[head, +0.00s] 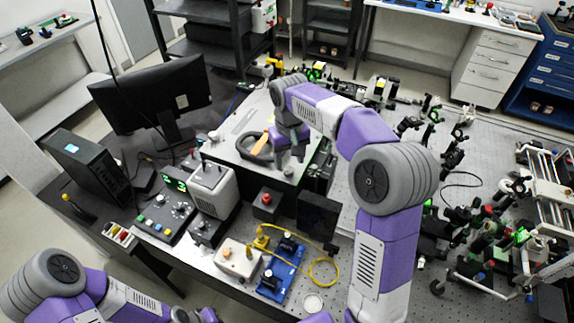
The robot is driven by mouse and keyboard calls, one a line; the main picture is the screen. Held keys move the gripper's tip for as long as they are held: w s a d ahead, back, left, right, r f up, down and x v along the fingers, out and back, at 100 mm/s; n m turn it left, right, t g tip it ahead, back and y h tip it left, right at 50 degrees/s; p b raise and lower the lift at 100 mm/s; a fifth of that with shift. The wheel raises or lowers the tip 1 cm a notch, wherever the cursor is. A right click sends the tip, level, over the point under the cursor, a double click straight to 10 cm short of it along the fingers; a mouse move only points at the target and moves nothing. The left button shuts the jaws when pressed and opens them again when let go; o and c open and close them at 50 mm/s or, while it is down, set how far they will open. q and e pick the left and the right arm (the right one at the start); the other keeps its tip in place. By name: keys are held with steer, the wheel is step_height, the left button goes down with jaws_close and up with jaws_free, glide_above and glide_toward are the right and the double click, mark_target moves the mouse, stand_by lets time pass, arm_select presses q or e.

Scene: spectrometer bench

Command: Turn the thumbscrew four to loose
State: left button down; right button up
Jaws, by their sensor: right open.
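A box with a pale top plate (226,144) stands on the bench left of centre, and I take it for the spectrometer. My right gripper (289,160) hangs fingers down over the right part of this plate. Its jaws are open, with nothing seen between them. The thumbscrews are too small to tell apart, and number four may be hidden behind the gripper. Whether the fingers touch the plate I cannot tell. My left arm comes in at the bottom left, and its gripper is cut off by the lower edge.
A black loop with an orange handle (258,144) lies on the plate, left of my right gripper. A monitor (150,95), a grey instrument (211,190) and a red-button box (267,201) stand nearby. An optical table (470,165) with many mounts fills the right.

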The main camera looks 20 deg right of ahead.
mark_target(289, 170)
step_height(289, 170, down, 4)
steer(key=shift+w+f, duration=0.1)
jaws_close()
stand_by(0.5)
